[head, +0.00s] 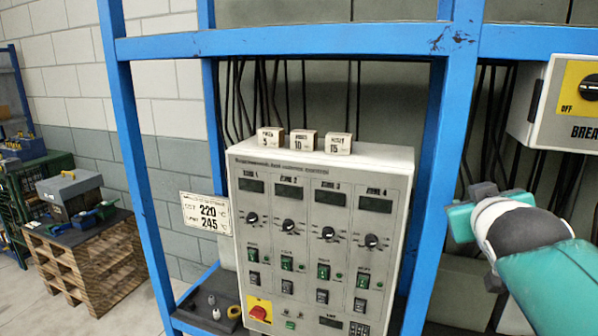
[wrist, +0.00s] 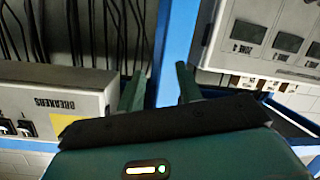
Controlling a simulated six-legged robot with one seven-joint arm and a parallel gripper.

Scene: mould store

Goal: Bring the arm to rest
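My arm reaches in from the right side of the head view, teal with a white and dark joint. My gripper (wrist: 158,88) shows in the wrist view with its two green fingers apart and nothing between them. Behind the gap is a blue rack post (wrist: 176,45). In the head view the arm's end is to the right of the control cabinet (head: 400,190), in front of the rack; its fingers cannot be made out there. The wrist view is turned, with the cabinet (wrist: 207,40) at upper right and the breaker box (wrist: 85,85) at left.
The blue rack (head: 455,110) frames the cabinet. Three small labelled blocks (head: 303,145) stand on its top. A breaker box (head: 540,110) is close to my arm at right. A 220/245 sign (head: 206,213) hangs left. A wooden pallet stack (head: 95,265) stands far left, with bare floor nearby.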

